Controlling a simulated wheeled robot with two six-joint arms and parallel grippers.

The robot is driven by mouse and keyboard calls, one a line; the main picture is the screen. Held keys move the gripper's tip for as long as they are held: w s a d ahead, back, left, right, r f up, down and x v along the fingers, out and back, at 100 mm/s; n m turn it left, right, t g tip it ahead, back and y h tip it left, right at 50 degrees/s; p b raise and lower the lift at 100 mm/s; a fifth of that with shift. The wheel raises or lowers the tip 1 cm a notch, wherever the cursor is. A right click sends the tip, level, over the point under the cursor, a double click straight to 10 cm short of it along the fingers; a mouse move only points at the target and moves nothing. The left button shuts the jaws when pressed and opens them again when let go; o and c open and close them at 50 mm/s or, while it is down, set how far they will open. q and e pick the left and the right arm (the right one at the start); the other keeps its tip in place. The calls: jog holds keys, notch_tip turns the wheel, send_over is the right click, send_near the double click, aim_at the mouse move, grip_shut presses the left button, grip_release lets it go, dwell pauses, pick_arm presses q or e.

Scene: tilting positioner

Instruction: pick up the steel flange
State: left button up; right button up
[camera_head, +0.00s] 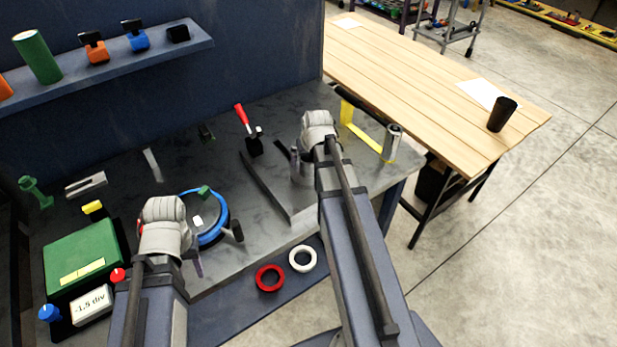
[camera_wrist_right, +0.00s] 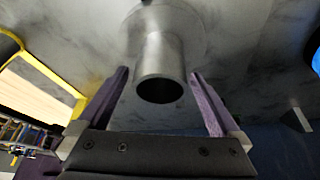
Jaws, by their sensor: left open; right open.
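The steel flange (camera_wrist_right: 160,52) is a grey metal piece with a hollow round neck and a wider disc behind it, standing on the grey bench top. In the right wrist view its neck is between the two purple fingers of my open right gripper (camera_wrist_right: 158,76), with gaps visible on both sides. In the head view my right gripper (camera_head: 298,163) is low over the bench, and my arm mostly hides the flange there. My left gripper (camera_head: 194,258) is open beside the blue-ringed round fixture (camera_head: 213,236), away from the flange; its fingers are partly hidden.
A red-handled clamp (camera_head: 254,146) and a dark raised bar (camera_head: 266,188) are left of my right gripper. A steel cylinder (camera_head: 393,144) stands near yellow tape (camera_head: 366,141) at right. A green box (camera_head: 82,261) is at left.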

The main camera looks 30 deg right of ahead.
jog(key=shift+b+x, duration=0.5)
jog(key=shift+x, duration=0.55)
jog(key=shift+s, duration=0.1)
jog(key=shift+r, duration=0.1)
jog(key=shift+c, duration=0.2)
grip_shut()
